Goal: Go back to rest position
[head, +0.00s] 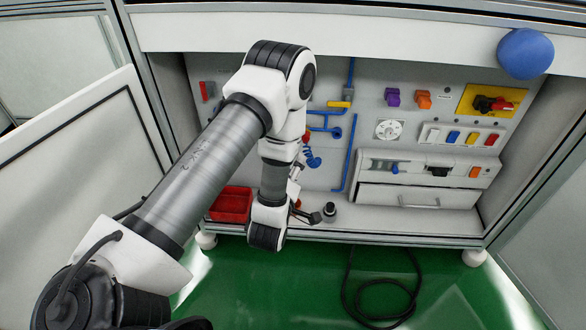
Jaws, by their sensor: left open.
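My left arm reaches in from the lower left across the front of the cabinet. My left gripper (310,208) is at the end of it, partly hidden behind the wrist. Its dark fingers are apart and it appears empty, low in front of the cabinet's inner shelf. A small black knob-like piece (329,212) stands on the shelf just to the right of the fingertips. I cannot tell whether they touch. My right gripper is not in view.
A red bin (231,204) sits left of my wrist. The back panel holds blue pipes (350,155), switches and a yellow plate with a red handle (492,103). A drawer (415,198) is at right. A black cable (383,284) lies coiled on the green floor. A white door (75,170) stands left.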

